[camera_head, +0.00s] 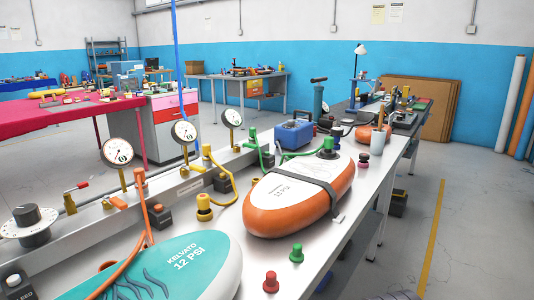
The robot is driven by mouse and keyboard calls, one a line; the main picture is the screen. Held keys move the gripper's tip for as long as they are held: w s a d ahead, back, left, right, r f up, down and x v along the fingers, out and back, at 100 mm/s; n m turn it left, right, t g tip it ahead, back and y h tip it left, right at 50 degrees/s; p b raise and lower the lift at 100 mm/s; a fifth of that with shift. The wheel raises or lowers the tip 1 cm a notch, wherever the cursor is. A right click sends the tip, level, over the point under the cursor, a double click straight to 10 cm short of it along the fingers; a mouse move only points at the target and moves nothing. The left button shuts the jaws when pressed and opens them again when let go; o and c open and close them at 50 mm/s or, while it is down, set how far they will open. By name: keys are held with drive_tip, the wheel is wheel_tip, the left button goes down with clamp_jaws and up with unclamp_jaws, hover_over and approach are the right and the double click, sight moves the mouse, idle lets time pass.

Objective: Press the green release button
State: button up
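A green button (296,253) stands on the near right part of the white workbench (325,235). A red button (270,281) stands just in front of it, to the left. Which button is the release button cannot be read from a label. An orange and white inflatable board (300,190) with a grey strap lies behind the two buttons. A teal and white board (165,268) marked "KELVATO 12 PSI" lies to their left. My gripper is not in view.
Pressure gauges (117,152) stand along the bench's left rail, with yellow and orange hoses near them. A blue box (294,134) sits farther back. Grey floor (440,215) is free on the right.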

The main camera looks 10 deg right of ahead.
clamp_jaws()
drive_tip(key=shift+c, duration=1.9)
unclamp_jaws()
